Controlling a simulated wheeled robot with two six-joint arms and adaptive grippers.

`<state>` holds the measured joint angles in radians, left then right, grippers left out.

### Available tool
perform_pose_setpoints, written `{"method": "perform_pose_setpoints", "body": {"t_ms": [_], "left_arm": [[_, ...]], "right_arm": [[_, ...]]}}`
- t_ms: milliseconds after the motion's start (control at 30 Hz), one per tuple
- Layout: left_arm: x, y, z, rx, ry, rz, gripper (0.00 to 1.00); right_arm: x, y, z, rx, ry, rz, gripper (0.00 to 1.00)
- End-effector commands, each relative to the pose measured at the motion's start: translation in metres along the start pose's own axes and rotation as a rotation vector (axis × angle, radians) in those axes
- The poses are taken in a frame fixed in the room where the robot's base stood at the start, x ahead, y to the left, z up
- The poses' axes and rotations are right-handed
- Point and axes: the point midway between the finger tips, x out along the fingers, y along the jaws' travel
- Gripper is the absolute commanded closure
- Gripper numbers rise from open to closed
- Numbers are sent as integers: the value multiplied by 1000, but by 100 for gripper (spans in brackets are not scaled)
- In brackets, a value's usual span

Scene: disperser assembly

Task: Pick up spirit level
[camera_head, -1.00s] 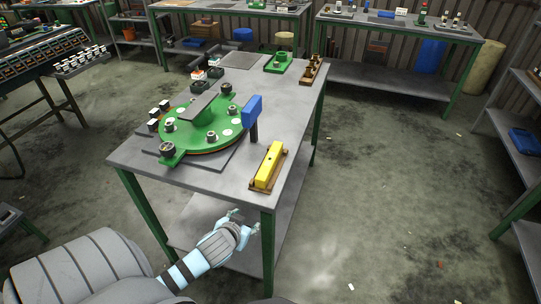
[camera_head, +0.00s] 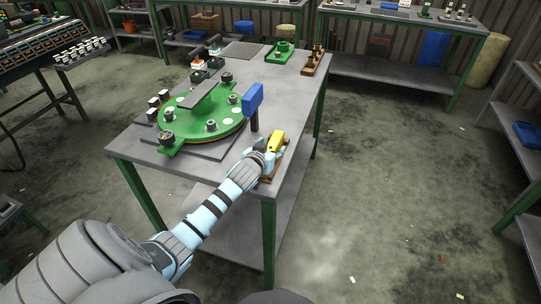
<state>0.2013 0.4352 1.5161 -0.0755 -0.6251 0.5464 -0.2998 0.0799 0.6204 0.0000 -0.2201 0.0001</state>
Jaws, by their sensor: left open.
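The yellow spirit level (camera_head: 277,140) lies on a brown wooden holder (camera_head: 268,178) at the near right edge of the table. My left gripper (camera_head: 270,148) is at the level, over its near part, and hides much of it. The gripper's fingers are open; whether they touch the level cannot be told. My right gripper is not in view.
The grey table (camera_head: 290,105) holds a green round disperser plate (camera_head: 205,125) left of the level. A blue block on a dark post (camera_head: 253,98) stands close behind the gripper. A green fixture (camera_head: 284,51) and a brown holder (camera_head: 314,62) sit at the far end.

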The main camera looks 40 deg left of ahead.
Motion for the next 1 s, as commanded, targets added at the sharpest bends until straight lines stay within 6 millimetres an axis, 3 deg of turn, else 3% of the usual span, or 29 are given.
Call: {"method": "perform_pose_setpoints", "body": {"t_ms": [233,500,567,867,1000], "left_arm": [[5,0,0,1,1,1,50],[5,0,0,1,0,1,93],[4,0,0,1,0,1,100],[4,0,-2,1,2,1,100],[0,0,-12,2,4,0,100]], "right_arm": [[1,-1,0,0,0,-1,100],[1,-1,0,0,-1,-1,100],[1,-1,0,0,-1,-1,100],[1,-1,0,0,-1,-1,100],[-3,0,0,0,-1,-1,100]]}}
